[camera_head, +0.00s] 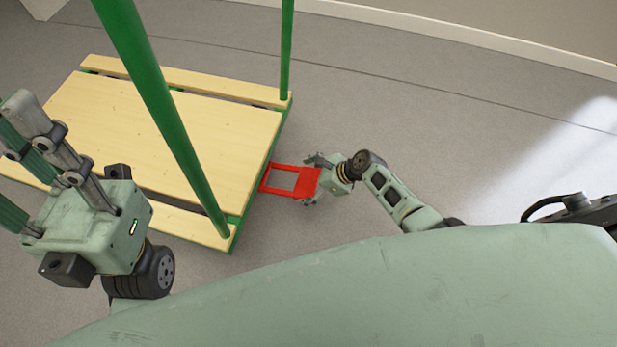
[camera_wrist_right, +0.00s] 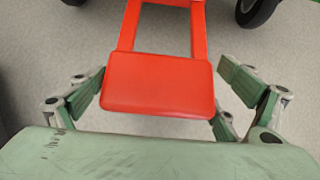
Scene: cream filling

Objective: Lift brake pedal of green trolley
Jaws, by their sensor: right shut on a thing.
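The green trolley (camera_head: 160,120) has a pale wooden plank deck, a green frame and green upright posts. Its red brake pedal (camera_head: 291,182) sticks out from the right edge of the deck, an open frame ending in a flat plate. In the right wrist view the red pedal plate (camera_wrist_right: 158,84) lies between the two fingers. My right gripper (camera_head: 313,181) is shut on the pedal's outer end, with one finger on each side. My left gripper (camera_head: 18,182) is above the trolley's near left side, its fingers spread and empty.
The grey floor (camera_head: 420,110) is clear right of and behind the trolley. A pale wall with a white skirting (camera_head: 450,30) runs along the back. Dark wheels (camera_wrist_right: 258,10) show at the top of the right wrist view. A green post (camera_head: 160,110) rises between my left gripper and the pedal.

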